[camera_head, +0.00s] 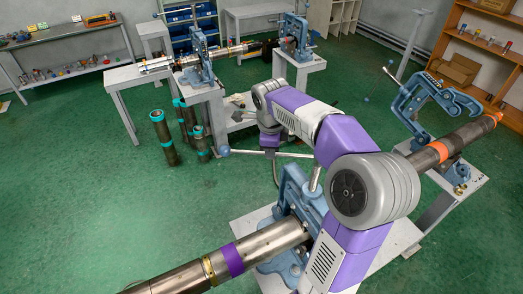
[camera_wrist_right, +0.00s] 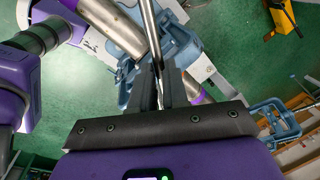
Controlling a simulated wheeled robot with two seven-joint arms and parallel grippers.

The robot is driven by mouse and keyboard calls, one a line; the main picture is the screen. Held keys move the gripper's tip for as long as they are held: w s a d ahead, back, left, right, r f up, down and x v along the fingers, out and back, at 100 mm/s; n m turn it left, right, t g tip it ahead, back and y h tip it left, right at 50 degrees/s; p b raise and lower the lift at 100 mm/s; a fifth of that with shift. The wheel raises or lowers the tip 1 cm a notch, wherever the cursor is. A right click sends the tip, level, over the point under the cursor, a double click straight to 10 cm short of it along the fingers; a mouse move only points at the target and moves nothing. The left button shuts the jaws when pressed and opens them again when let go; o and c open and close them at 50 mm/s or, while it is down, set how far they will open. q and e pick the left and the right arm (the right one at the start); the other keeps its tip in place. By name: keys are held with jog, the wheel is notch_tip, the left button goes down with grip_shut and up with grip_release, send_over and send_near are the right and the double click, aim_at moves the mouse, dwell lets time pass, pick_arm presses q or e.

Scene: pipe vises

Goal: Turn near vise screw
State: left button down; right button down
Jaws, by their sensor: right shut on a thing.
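The near vise (camera_head: 292,190) is a blue frame with a steel pipe (camera_head: 270,243) lying through it. The pipe carries a purple band and a brass-coloured ring. The vise screw's thin metal handle bar (camera_head: 242,152) shows above the frame, with a ball end at the left. My right gripper (camera_head: 270,152) is small and partly hidden by my arm at the bar. In the right wrist view, my right gripper (camera_wrist_right: 164,88) is shut on the metal bar (camera_wrist_right: 149,22), with the blue vise (camera_wrist_right: 183,46) and the pipe (camera_wrist_right: 129,28) below. My left gripper is not in view.
Another blue vise (camera_head: 432,100) holds an orange-banded pipe (camera_head: 455,141) at the right. More vises (camera_head: 196,58) hold pipes at the back. Several dark pipes (camera_head: 164,138) stand on the green floor. Shelves (camera_head: 490,45) line the right wall. The floor at left is clear.

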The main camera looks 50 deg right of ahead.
jog(key=shift+w+d+r, duration=0.1)
jog(key=shift+w+r, duration=0.05)
jog(key=shift+r, duration=0.15)
jog(key=c, duration=1.1)
grip_release()
jog(key=shift+f, duration=0.1)
jog(key=r, duration=0.2)
jog(key=a+r, duration=0.1)
jog(key=r, duration=0.2)
jog(key=s+r, duration=0.1)
jog(key=r, duration=0.1)
jog(key=shift+s+a+r, duration=0.1)
jog(key=shift+a+r, duration=0.1)
jog(key=shift+r, duration=0.05)
